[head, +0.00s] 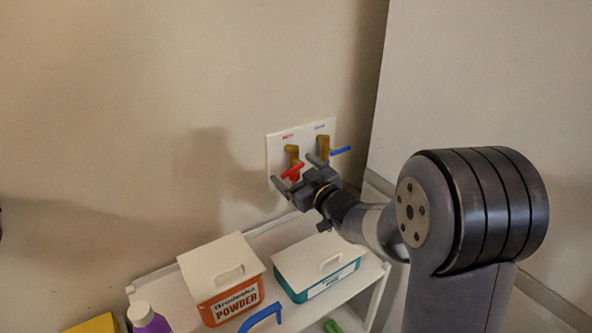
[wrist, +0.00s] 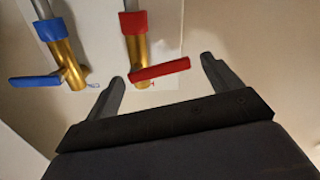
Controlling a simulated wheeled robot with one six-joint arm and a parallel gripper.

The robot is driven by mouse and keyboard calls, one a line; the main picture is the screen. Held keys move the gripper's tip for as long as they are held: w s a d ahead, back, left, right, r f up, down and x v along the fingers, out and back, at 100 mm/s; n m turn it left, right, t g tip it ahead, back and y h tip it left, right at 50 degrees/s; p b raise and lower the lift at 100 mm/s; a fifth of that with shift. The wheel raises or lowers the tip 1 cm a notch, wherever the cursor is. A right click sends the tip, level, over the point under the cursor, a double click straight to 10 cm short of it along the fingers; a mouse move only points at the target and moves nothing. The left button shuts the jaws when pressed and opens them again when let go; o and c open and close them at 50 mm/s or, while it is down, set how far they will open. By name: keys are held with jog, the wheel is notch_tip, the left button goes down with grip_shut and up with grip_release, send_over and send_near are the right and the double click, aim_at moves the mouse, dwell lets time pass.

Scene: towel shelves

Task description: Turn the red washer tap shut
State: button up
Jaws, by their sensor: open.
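The red washer tap handle (head: 292,171) is a short lever on a brass valve (head: 291,152) under the HOT label of the white wall plate (head: 273,150). It slants up to the right in the head view. In the wrist view the red lever (wrist: 165,68) lies nearly level, its right end tipped up. My gripper (head: 296,170) is open at the tap, one finger on each side of the lever. In the wrist view my gripper (wrist: 162,71) shows gaps between both fingertips and the lever. I cannot tell whether the fingertips reach the lever's depth.
The blue tap handle (head: 341,150) is close on the right in the head view; it shows at left in the wrist view (wrist: 35,81). Below, a white shelf (head: 172,288) holds an orange powder box (head: 232,302), a teal box (head: 318,282) and a purple bottle (head: 148,319).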

jog(key=c, duration=1)
jog(key=shift+o, duration=0.2)
jog(key=shift+r+m+p, duration=0.2)
jog(key=shift+m+p, duration=0.1)
jog(key=shift+m, duration=0.5)
jog(key=shift+r+m+p, duration=0.15)
jog(key=shift+m+p, duration=0.1)
jog(key=shift+m, duration=0.55)
jog(key=o, duration=1)
jog(key=shift+c, duration=0.2)
jog(key=b+v, duration=0.2)
jog(key=v, duration=0.8)
jog(key=shift+s+d, duration=0.3)
jog(key=shift+w+a, duration=0.1)
